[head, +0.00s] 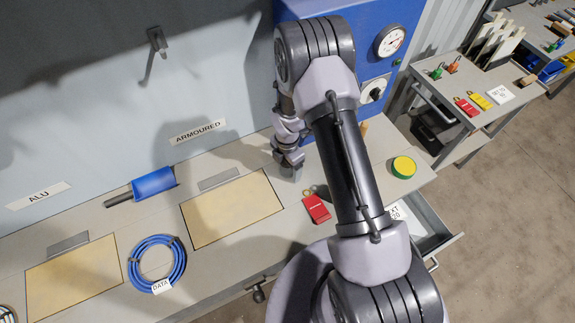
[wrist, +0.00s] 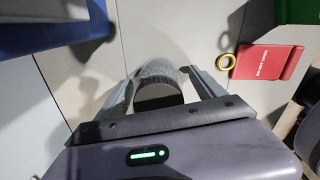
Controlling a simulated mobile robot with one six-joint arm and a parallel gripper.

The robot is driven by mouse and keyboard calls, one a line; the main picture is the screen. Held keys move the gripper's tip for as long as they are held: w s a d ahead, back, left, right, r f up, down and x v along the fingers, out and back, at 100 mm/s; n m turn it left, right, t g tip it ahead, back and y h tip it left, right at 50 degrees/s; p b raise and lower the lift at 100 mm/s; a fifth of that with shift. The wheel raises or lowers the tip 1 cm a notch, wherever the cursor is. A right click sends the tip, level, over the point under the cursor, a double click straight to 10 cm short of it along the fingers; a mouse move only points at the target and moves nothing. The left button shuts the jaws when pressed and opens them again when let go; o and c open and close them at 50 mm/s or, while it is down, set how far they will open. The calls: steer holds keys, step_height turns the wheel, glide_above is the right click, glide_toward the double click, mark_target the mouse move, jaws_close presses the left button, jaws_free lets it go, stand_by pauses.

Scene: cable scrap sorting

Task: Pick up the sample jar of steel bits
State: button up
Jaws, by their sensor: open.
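A rounded grey jar-like thing with a dark end, which I take to be the sample jar (wrist: 160,72), stands on the bench in the wrist view. It sits between the two fingers of my gripper (wrist: 163,78), which are open, with a finger on either side. I cannot tell whether either finger touches it. In the head view my gripper (head: 290,165) is low over the bench in front of the blue machine. The jar is mostly hidden there by my wrist, and its contents cannot be made out clearly.
A red lockout tag (head: 317,208) with a brass ring (wrist: 226,62) lies close by on the right. A green-and-yellow round container (head: 403,167) is farther right. The blue machine (head: 345,30) stands behind. A tan mat (head: 232,210) and a blue cable coil (head: 157,262) lie left.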

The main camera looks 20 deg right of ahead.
steer(key=shift+r, duration=0.1)
jaws_close()
